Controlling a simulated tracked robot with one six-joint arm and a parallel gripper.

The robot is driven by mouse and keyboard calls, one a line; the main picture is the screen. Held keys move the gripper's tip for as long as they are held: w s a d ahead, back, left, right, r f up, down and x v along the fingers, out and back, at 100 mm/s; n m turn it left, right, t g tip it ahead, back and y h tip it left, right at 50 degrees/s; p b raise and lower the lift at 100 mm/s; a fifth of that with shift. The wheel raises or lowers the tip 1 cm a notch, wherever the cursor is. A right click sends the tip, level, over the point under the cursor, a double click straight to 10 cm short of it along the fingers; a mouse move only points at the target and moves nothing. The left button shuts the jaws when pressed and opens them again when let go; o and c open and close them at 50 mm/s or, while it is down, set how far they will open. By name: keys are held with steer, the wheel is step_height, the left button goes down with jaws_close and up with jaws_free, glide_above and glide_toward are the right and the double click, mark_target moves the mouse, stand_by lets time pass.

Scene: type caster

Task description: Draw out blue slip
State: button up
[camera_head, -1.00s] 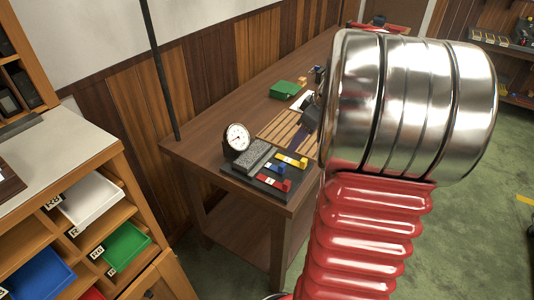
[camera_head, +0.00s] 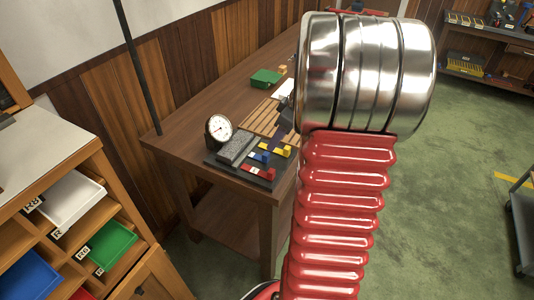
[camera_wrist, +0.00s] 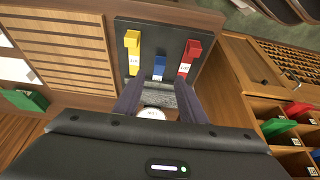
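The blue slip (camera_head: 261,158) is a small blue piece with a white label, on a dark board (camera_head: 222,165) near the table's front end. In the wrist view the blue slip (camera_wrist: 159,67) stands between a yellow slip (camera_wrist: 133,48) and a red slip (camera_wrist: 190,55). My gripper (camera_wrist: 159,88) is open, with its two dark purple fingers apart and a grey textured strip (camera_wrist: 170,97) showing between them. The blue slip lies just beyond the fingertips, in line with the gap. In the head view my arm hides most of the gripper.
A round gauge (camera_head: 219,129) stands beside the board. A slatted wooden panel (camera_head: 262,119) and a green box (camera_head: 265,78) lie farther along the table (camera_head: 180,125). A cabinet with white (camera_head: 70,200) and green trays (camera_head: 108,245) stands at left. Open green floor lies at right.

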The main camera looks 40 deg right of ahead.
mark_target(267, 154)
steer(key=x, duration=0.8)
steer(key=shift+f, duration=0.2)
steer(key=shift+c, duration=0.7)
jaws_close()
steer(key=shift+a, duration=0.1)
